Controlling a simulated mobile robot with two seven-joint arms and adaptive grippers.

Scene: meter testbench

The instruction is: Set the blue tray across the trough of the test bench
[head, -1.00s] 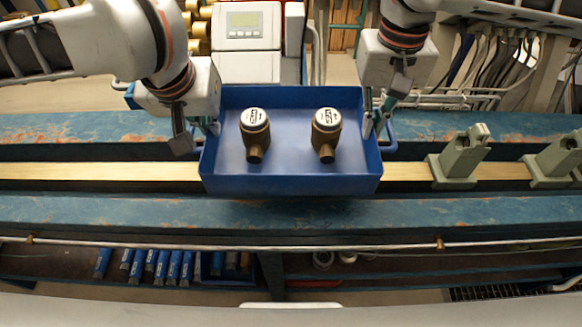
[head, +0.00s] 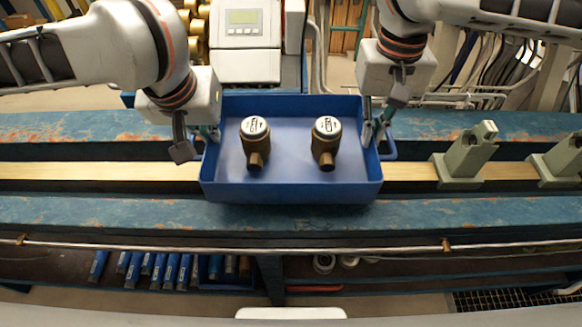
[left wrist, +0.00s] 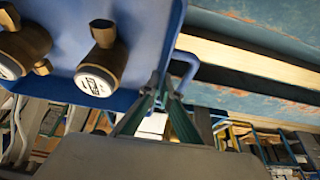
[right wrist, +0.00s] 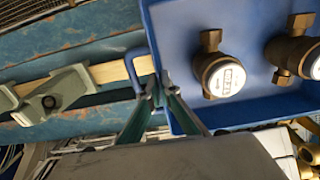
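The blue tray (head: 290,190) lies level over the middle of the test bench, spanning the trough between the two blue rails. Two brass meters with white dials, left (head: 255,143) and right (head: 326,142), stand in it. My left gripper (head: 209,135) is shut on the tray's left side by its handle; the left wrist view shows the fingers (left wrist: 165,98) at the wall and blue handle. My right gripper (head: 372,133) is shut on the right side, its fingers (right wrist: 157,95) closed by the other handle. I cannot tell whether the tray's underside touches the rails.
The trough (head: 90,173) holds a yellowish strip and runs left and right of the tray. Grey-green clamp blocks (head: 464,158) stand in it at the right. A white device with a display (head: 245,30) is behind the bench. Blue-handled items (head: 150,270) lie on the lower shelf.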

